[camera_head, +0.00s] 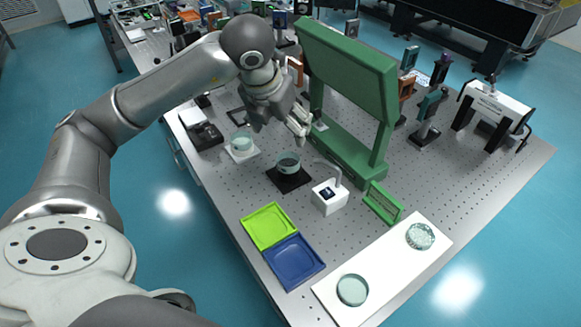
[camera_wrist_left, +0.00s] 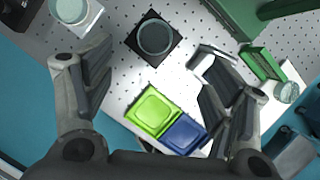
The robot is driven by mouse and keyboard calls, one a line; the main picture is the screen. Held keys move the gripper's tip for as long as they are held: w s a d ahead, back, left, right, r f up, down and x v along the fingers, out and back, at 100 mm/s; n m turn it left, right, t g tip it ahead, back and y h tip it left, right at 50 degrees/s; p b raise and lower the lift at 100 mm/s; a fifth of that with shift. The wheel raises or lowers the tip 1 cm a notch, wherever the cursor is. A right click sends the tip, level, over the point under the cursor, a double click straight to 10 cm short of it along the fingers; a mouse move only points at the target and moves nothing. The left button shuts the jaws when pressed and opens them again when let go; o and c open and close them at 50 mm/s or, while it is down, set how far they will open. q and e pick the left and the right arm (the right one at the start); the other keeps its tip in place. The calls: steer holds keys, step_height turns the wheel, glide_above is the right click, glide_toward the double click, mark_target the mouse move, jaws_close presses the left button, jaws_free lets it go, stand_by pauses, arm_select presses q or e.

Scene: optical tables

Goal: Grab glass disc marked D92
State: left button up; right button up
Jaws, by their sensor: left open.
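Several round glass discs are in view; I cannot read D92 on any of them. One disc (camera_head: 289,162) sits on a black square base and also shows in the left wrist view (camera_wrist_left: 156,37), beyond my fingers. Another disc (camera_head: 241,142) is on a white square base, at the top left of the left wrist view (camera_wrist_left: 71,10). Two more, a clear disc (camera_head: 352,290) and a patterned disc (camera_head: 420,236), lie on a white board. My left gripper (camera_head: 280,124) is open and empty above the table near the two based discs. My right gripper is not in view.
A green frame (camera_head: 347,62) stands close to the right of my left gripper. A white device with a curved spout (camera_head: 329,196), a lime tray (camera_head: 268,226), a blue tray (camera_head: 294,262) and a green stand (camera_head: 382,203) are nearer. The perforated table (camera_head: 450,190) has bare room at right.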

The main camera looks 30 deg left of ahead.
arm_select(q)
step_height(320, 180, down, 3)
steer(key=b, duration=0.2)
glide_above(289, 158)
steer(key=s, duration=0.2)
steer(key=f, duration=0.3)
steer(key=d+f, duration=0.1)
steer(key=f, duration=0.1)
steer(key=shift+s+f, duration=0.2)
steer(key=shift+f, duration=0.05)
steer(key=shift+a+p+x, duration=0.2)
steer(key=shift+p+x, duration=0.2)
steer(key=shift+x, duration=0.9)
steer(key=shift+a+p+x, duration=0.15)
steer(key=shift+p+x, duration=0.2)
steer(key=shift+x, duration=1)
steer(key=c, duration=1.1)
steer(key=shift+r, duration=0.1)
steer(key=shift+c, duration=0.5)
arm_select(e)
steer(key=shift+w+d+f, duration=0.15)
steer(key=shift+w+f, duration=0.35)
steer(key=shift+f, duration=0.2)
arm_select(q)
steer(key=shift+r, duration=0.1)
